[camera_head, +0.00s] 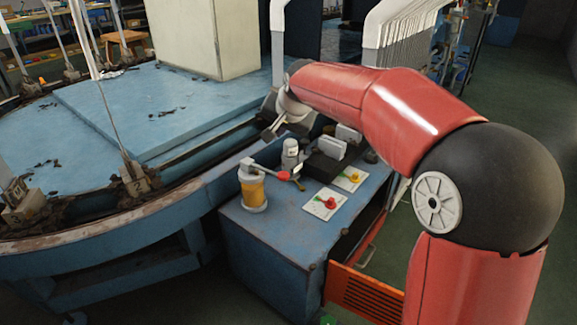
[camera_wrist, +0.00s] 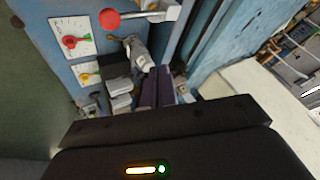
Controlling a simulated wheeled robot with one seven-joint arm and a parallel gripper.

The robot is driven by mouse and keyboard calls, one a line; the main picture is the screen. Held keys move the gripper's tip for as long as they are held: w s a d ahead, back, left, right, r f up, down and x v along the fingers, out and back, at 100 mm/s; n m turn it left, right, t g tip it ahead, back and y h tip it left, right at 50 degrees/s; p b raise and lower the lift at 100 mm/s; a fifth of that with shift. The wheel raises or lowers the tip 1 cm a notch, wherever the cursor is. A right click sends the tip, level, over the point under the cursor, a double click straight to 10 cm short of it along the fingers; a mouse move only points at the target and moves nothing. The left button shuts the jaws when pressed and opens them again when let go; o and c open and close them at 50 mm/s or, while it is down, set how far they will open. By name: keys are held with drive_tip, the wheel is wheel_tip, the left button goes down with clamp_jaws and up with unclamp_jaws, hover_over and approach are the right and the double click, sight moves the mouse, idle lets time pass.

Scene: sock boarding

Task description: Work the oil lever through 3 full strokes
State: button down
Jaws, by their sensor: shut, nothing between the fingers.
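The oil lever (camera_head: 266,172) is a grey arm with a red ball knob (camera_head: 281,177), on top of an oil pot with a yellow body (camera_head: 253,192) at the cabinet's near left corner. In the wrist view the red knob (camera_wrist: 109,19) and part of the lever arm (camera_wrist: 158,13) show at the top edge; the pot is out of that view. My gripper (camera_head: 268,132) is behind the lever, above the cabinet's far left edge, apart from the knob. Its dark fingers (camera_wrist: 158,72) look closed together and empty in the wrist view.
Two white dial plates with a red pointer (camera_head: 324,204) and a yellow pointer (camera_head: 349,179) lie right of the lever. A grey cylinder (camera_head: 290,154) and dark blocks stand behind it. The large blue round table (camera_head: 110,110) borders the cabinet (camera_head: 262,250) on the left.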

drive_tip(key=shift+f, duration=0.15)
drive_tip(key=b, duration=0.7)
hover_over(286, 178)
drive_tip(key=f, duration=0.8)
drive_tip(key=shift+w+a+f, duration=0.25)
drive_tip(key=shift+w+a, duration=0.05)
drive_tip(key=shift+a, duration=0.05)
idle(1.1)
drive_tip(key=shift+f+b, duration=0.4)
drive_tip(key=shift+b, duration=0.05)
drive_tip(key=shift+s+d+f+b, duration=0.15)
drive_tip(key=shift+f+b, duration=0.8)
drive_tip(key=shift+f, duration=0.2)
drive_tip(key=shift+s+d+f+b, duration=0.1)
drive_tip(key=shift+d+f+b, duration=0.05)
drive_tip(key=shift+f+b, duration=0.9)
idle(2.1)
